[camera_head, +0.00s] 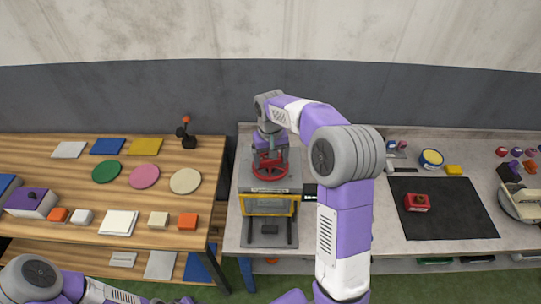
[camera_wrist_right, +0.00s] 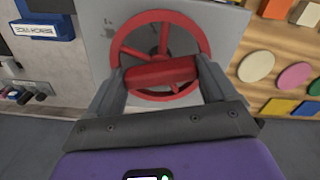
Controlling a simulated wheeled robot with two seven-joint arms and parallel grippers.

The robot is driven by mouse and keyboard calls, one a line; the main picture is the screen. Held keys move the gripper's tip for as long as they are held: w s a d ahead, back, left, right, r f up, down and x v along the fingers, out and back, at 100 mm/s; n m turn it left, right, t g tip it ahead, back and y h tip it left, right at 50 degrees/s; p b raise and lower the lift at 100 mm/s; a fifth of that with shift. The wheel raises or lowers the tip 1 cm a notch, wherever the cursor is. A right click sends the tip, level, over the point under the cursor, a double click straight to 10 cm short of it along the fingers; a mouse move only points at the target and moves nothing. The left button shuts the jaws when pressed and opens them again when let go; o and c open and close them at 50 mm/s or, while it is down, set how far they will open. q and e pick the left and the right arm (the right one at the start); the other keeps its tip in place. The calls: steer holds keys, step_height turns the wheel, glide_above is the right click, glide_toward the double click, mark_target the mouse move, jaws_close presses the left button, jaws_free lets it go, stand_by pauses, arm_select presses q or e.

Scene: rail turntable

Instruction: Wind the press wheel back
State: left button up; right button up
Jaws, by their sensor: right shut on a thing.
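The press wheel (camera_wrist_right: 204,39) is a red spoked ring lying on top of the grey press (camera_head: 268,185), which has a yellow frame on its front. In the head view the wheel (camera_head: 270,172) shows below my right gripper (camera_head: 268,152). In the right wrist view my right gripper (camera_wrist_right: 160,76) has its two dark fingers on either side of a red block-like handle (camera_wrist_right: 160,72) at the wheel's near side and is shut on it. Only part of my left arm shows at the lower left of the head view; its gripper is out of frame.
A wooden shelf (camera_head: 85,178) with coloured discs and blocks stands to the left. On the counter to the right, a black mat (camera_head: 445,222) holds a red box (camera_head: 417,202). My right arm spans the space over the counter beside the press.

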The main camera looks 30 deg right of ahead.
steer(key=n+p, duration=0.1)
steer(key=n, duration=0.3)
steer(key=shift+n, duration=0.3)
steer(key=n, duration=0.3)
steer(key=shift+n+p, duration=0.35)
steer(key=shift+n, duration=0.05)
steer(key=n, duration=0.3)
steer(key=shift+n+p, duration=0.3)
steer(key=shift+p, duration=0.1)
steer(key=n, duration=0.3)
steer(key=shift+n+p, duration=0.3)
steer(key=shift+p, duration=0.1)
steer(key=n+p, duration=0.1)
steer(key=n, duration=0.3)
steer(key=shift+n, duration=0.3)
steer(key=n+p, duration=0.1)
steer(key=n, duration=0.3)
steer(key=shift+p, duration=0.3)
steer(key=n, duration=0.3)
steer(key=shift+n, duration=1.9)
